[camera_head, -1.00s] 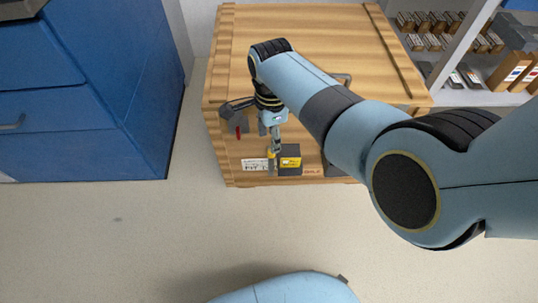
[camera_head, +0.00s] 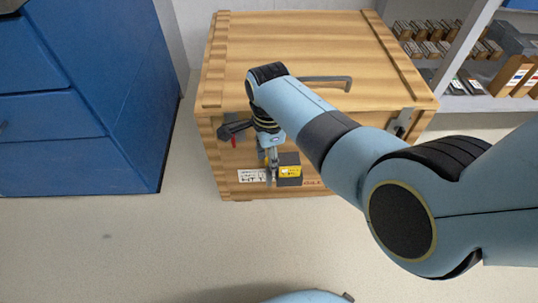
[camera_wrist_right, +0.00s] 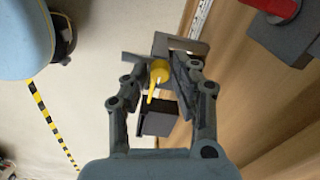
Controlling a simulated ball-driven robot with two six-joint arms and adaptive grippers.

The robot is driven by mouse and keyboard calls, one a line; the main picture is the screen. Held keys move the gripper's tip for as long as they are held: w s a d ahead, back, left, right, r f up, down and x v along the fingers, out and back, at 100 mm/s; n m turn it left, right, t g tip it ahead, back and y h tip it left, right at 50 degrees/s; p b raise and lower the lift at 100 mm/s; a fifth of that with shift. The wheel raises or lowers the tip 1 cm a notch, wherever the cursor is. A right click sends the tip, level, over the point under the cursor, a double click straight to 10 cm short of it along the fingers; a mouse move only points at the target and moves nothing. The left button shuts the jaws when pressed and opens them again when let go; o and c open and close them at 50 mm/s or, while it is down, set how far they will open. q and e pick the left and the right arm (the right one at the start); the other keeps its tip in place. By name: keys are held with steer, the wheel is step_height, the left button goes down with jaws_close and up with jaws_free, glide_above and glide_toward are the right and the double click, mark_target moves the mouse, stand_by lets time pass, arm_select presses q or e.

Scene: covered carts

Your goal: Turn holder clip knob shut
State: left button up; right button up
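My left gripper is not in view.
The wooden crate (camera_head: 290,50) has a grey handle on top and a latch at its right. A dark fitting with a red part (camera_head: 234,140) is left of my right wrist. Blue drawers (camera_head: 70,100) stand left, a stocked shelf (camera_head: 470,95) right.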

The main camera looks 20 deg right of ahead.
jaws_close()
